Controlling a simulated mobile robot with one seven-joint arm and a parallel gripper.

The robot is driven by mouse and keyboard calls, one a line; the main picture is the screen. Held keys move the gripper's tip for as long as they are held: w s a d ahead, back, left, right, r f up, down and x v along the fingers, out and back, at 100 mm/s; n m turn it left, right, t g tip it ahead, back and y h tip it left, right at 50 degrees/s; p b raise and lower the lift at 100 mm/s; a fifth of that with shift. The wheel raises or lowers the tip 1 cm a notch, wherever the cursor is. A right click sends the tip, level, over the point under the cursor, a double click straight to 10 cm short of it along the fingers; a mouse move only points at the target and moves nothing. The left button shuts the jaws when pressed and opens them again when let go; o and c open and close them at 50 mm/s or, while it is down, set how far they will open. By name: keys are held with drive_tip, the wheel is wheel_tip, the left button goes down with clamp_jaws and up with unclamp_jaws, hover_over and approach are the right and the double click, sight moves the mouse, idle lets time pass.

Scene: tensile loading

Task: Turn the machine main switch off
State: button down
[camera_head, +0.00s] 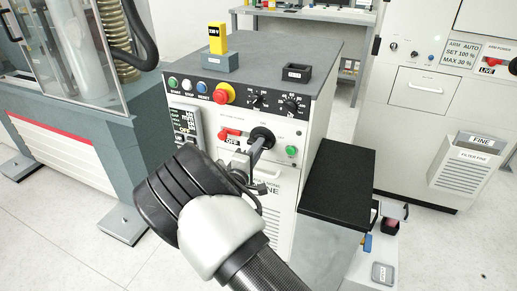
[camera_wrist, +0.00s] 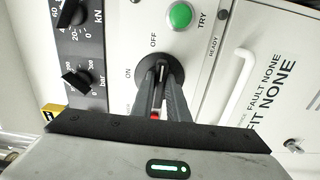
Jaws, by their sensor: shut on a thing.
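The main switch is a black round rotary knob (camera_head: 262,132) on the front panel of the white and grey control cabinet. In the wrist view the knob (camera_wrist: 174,66) has an ON label on its left and an OFF label above it. My gripper (camera_wrist: 160,76) reaches straight to the panel, its two fingers closed around the knob's grip; it also shows in the head view (camera_head: 259,146). A small red mark shows between the fingers. The fingers cover most of the grip, so I cannot tell which label it points to.
A green TRY button (camera_wrist: 180,15) is close beside the knob. A red lever (camera_head: 230,133) marked OFF sits to its left. Above are a red and yellow stop button (camera_head: 224,93) and dial knobs (camera_head: 291,105). A black shelf (camera_head: 338,180) juts out at right.

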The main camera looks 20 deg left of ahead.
drive_tip(key=c, duration=1.7)
unclamp_jaws()
drive_tip(key=s, duration=0.5)
drive_tip(key=s+a+p, duration=0.1)
drive_tip(key=s, duration=0.5)
drive_tip(key=s+p, duration=0.1)
drive_tip(key=s, duration=0.5)
drive_tip(key=shift+s+a, duration=0.2)
drive_tip(key=shift+d, duration=0.1)
